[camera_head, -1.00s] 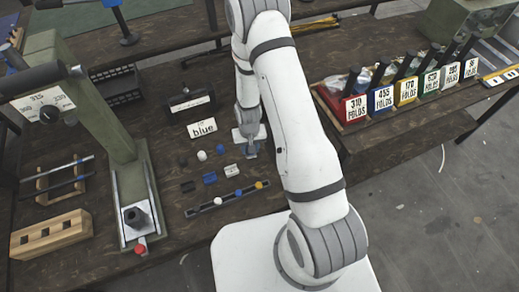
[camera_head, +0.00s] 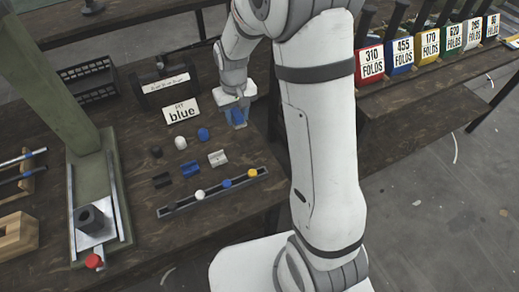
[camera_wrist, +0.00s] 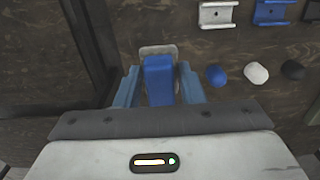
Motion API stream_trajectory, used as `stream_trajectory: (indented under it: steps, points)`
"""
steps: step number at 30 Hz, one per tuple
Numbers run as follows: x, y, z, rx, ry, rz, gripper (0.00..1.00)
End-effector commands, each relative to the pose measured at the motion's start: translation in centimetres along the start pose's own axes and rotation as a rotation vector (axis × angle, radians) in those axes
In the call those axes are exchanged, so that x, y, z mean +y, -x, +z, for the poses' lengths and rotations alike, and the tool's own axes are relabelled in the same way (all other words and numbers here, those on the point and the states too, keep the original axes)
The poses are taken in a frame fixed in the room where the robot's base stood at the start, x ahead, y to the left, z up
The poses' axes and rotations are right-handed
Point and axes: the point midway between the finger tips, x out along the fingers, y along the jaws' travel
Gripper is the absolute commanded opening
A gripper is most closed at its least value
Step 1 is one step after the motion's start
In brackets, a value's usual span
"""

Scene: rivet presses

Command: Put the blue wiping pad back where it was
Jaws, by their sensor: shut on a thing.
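My gripper (camera_head: 238,120) is low over the bench, right of the "blue" card. In the wrist view my gripper (camera_wrist: 157,82) has its blue fingers on both sides of the blue wiping pad (camera_wrist: 159,72), shut on it. The pad (camera_head: 237,117) shows only in part in the head view. A pale grey rounded patch (camera_wrist: 158,49) shows just beyond the pad's end, at or near the bench surface. I cannot tell whether the pad touches it or the bench.
The "blue" card (camera_head: 181,111) stands left of my gripper. Small round caps (camera_head: 203,134) and brackets (camera_head: 190,169) lie in front, with a rail (camera_head: 213,194) of coloured caps nearer. A green press (camera_head: 97,190) stands left. Coloured "folds" bins (camera_head: 400,57) are at right.

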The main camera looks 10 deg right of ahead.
Motion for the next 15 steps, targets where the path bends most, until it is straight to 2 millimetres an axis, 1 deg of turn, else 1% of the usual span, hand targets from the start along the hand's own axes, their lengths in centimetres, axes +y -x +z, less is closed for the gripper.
stream_trajectory:
  steps: [1,5,8,12,15]
  points:
    - [0.0,-0.3,0.1,0.003,0.004,0.0,0.14]
    - [0.0,-0.4,0.2,0.0,0.008,0.0,0.14]
    - [0.0,-1.6,0.3,-0.002,0.009,0.0,0.14]
    - [0.0,-4.1,0.3,-0.003,0.008,0.0,0.14]
    - [0.0,-5.1,0.2,-0.001,0.007,0.0,0.14]
